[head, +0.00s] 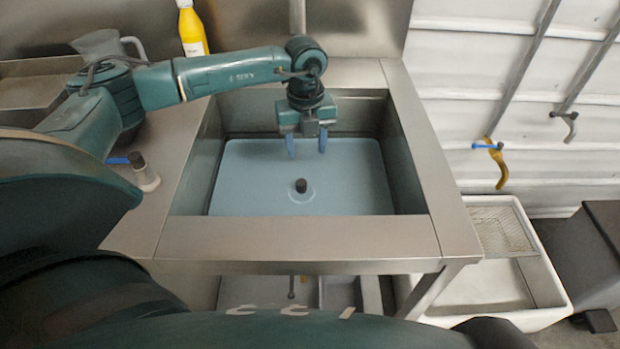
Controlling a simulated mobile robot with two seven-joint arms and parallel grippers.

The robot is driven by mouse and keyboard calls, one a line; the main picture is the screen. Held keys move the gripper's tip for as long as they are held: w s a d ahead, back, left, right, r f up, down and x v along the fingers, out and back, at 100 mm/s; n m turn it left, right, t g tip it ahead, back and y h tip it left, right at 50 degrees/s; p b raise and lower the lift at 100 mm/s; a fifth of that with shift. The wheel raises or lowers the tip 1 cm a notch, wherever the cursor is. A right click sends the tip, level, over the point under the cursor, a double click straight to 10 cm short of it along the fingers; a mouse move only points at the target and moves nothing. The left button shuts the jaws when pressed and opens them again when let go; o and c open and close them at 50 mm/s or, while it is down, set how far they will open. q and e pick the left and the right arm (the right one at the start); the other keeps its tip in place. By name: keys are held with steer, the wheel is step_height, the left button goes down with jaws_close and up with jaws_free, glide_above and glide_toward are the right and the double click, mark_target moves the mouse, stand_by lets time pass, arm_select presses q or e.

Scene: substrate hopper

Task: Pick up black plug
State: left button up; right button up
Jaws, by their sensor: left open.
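The black plug (301,186) stands upright in the middle of the blue floor of the metal sink (240,180), with a pale ring around its base. My left gripper (307,146) hangs over the sink, pointing down, with its two blue fingers apart and nothing between them. It is beyond the plug in the picture and apart from it. The plug is fully in sight. I do not see my right gripper.
The sink's metal rim (300,238) surrounds the basin. A yellow bottle (191,30) and a grey jug (103,45) stand at the back left. A small grey fitting with a blue lever (145,172) is on the left counter. A white basin (490,290) is at right.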

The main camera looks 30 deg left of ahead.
arm_select(q)
glide_above(301, 182)
steer(key=d, duration=0.1)
step_height(301, 182, down, 7)
steer(key=shift+f, duration=0.15)
steer(key=f, duration=0.3)
steer(key=a+f, duration=0.1)
steer(key=f, duration=0.1)
steer(key=c, duration=1.1)
